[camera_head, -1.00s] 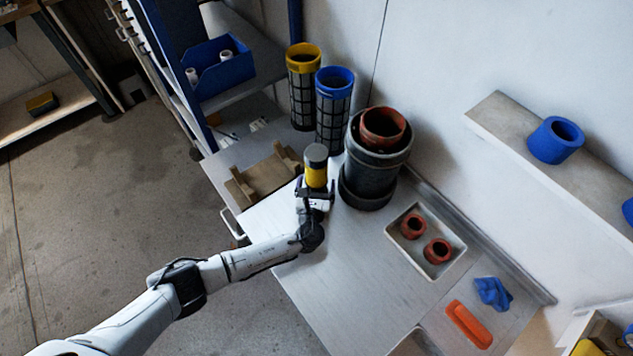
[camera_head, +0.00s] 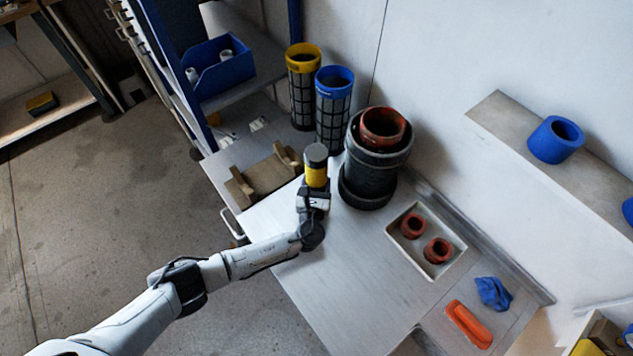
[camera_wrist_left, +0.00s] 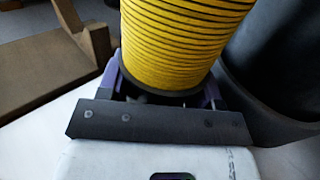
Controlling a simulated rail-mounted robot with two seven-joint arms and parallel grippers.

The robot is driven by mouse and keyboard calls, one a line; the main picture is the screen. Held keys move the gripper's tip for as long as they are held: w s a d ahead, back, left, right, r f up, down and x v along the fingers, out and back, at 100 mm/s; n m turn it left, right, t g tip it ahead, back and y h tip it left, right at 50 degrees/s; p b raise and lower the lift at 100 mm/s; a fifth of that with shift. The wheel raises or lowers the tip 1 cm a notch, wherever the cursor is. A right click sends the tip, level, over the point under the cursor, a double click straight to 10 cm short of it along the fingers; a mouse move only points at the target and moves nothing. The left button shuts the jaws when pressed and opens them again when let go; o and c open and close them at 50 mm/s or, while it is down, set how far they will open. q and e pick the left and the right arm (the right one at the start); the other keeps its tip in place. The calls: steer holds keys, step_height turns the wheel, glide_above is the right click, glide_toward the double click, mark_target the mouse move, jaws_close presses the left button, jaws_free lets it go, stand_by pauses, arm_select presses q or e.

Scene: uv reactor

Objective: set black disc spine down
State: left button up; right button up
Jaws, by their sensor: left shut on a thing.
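The disc spine (camera_head: 316,172) is an upright cylinder with a yellow ribbed body and a dark grey cap. It stands between the wooden cradle and the large dark housing (camera_head: 369,170). My left gripper (camera_head: 315,190) is shut on its lower part. In the left wrist view the yellow ribbed body (camera_wrist_left: 180,40) rises between the fingers, with a dark rim at its bottom. I cannot tell whether its base touches the bench. My right gripper is not in view.
The wooden cradle (camera_head: 240,188) is left of the spine. Yellow-topped (camera_head: 303,95) and blue-topped (camera_head: 333,115) mesh cartridges stand behind. A tray (camera_head: 450,270) with two red-brown rings is right. The metal bench (camera_head: 335,270) is bare in front.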

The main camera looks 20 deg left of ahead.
arm_select(q)
jaws_close()
steer(key=shift+r, duration=0.15)
